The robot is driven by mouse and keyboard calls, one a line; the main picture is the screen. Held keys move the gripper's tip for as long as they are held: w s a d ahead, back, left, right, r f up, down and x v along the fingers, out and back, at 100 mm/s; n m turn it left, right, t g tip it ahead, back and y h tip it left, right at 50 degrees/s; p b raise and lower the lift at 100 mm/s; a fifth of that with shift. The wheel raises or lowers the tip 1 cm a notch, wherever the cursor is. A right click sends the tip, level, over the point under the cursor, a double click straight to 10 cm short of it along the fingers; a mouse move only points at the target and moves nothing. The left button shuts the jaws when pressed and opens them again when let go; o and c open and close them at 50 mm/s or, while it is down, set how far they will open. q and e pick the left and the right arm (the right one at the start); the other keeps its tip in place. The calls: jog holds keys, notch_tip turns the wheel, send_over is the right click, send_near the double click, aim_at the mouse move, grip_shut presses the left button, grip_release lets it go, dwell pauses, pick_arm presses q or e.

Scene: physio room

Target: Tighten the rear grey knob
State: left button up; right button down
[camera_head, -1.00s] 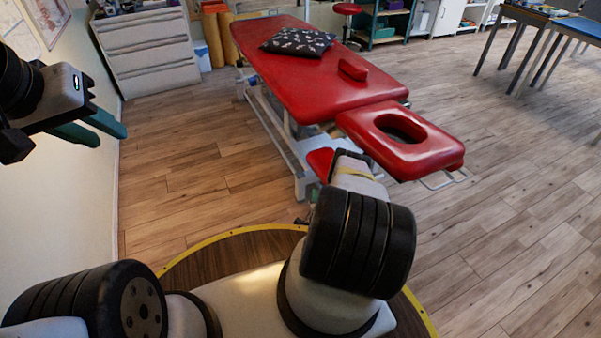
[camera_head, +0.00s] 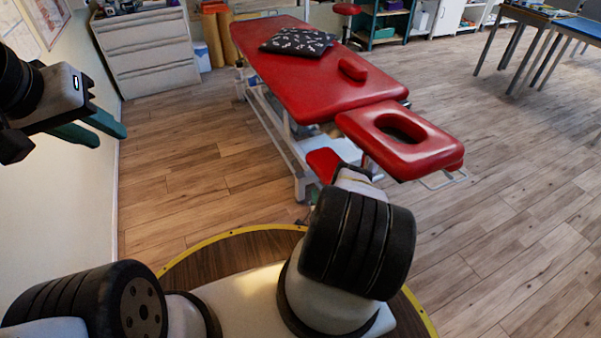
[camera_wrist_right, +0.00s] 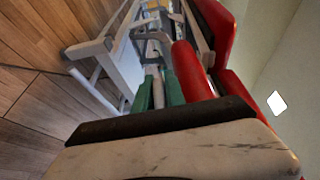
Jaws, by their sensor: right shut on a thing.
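The red treatment table (camera_head: 300,70) stands ahead in the head view, its headrest (camera_head: 440,150) towards me. My right gripper (camera_wrist_right: 157,80) has green fingers close together in the right wrist view, under the table's head end beside a red padded part (camera_wrist_right: 190,72). It is shut on a small greyish thing (camera_wrist_right: 157,88) that fits the grey knob, mostly hidden between the fingers. In the head view my right forearm hides this gripper. My left gripper (camera_head: 111,136) is raised at the left, empty, its teal fingers slightly apart.
A white metal frame (camera_wrist_right: 117,55) runs close to the right gripper. A red armrest pad (camera_head: 322,163) hangs below the headrest. A patterned cushion (camera_head: 297,41) lies on the table. Wooden floor (camera_head: 180,190) is clear to the left; a wall bounds the far left.

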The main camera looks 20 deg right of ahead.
jog(key=c, duration=1.5)
grip_release()
jog(key=shift+o, duration=0.2)
jog(key=shift+s, duration=0.1)
jog(key=v, duration=0.7)
jog(key=shift+s, duration=0.3)
jog(key=shift+a, duration=0.2)
